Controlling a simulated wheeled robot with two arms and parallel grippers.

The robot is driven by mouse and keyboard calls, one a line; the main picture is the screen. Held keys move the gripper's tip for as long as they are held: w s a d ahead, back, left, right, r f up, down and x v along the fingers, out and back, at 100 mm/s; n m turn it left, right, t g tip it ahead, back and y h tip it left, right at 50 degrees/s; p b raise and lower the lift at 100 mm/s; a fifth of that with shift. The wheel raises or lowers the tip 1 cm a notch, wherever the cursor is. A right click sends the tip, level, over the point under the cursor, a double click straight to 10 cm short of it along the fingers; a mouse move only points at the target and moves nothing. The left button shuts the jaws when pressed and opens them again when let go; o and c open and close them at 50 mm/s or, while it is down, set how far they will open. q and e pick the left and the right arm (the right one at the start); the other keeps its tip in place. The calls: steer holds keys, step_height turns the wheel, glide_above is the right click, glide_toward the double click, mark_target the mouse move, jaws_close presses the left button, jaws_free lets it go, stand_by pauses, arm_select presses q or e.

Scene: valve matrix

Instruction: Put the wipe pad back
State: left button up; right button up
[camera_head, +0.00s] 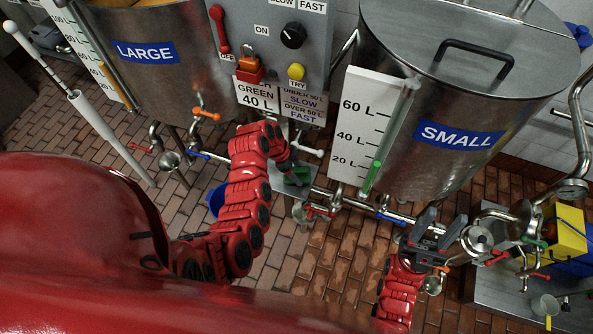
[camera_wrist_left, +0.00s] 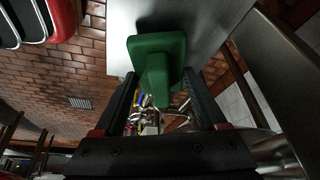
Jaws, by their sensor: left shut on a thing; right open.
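The wipe pad is a green block with a raised grip (camera_wrist_left: 157,62). In the left wrist view it sits between the two black fingers of my left gripper (camera_wrist_left: 160,98), which is shut on its grip. A pale metal shelf (camera_wrist_left: 205,22) lies right behind the pad; I cannot tell whether they touch. In the head view the pad (camera_head: 298,177) shows green at the shelf (camera_head: 306,192) below the control panel, partly hidden by my left gripper (camera_head: 288,168). My right gripper (camera_head: 438,232) is open and empty near the pipes below the SMALL tank.
The SMALL tank (camera_head: 440,165) and its white level gauge (camera_head: 357,135) stand right of the shelf. The LARGE tank (camera_head: 165,80) stands to the left. The control panel (camera_head: 285,60) is above. Pipes with valves (camera_head: 375,208) run below the SMALL tank. A blue bucket (camera_head: 216,200) stands left of my left arm.

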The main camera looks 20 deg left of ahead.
arm_select(q)
steer(key=shift+f, duration=0.5)
steer(key=shift+f, duration=0.15)
steer(key=o, duration=1.2)
steer(key=shift+o, duration=0.2)
steer(key=shift+r, duration=0.2)
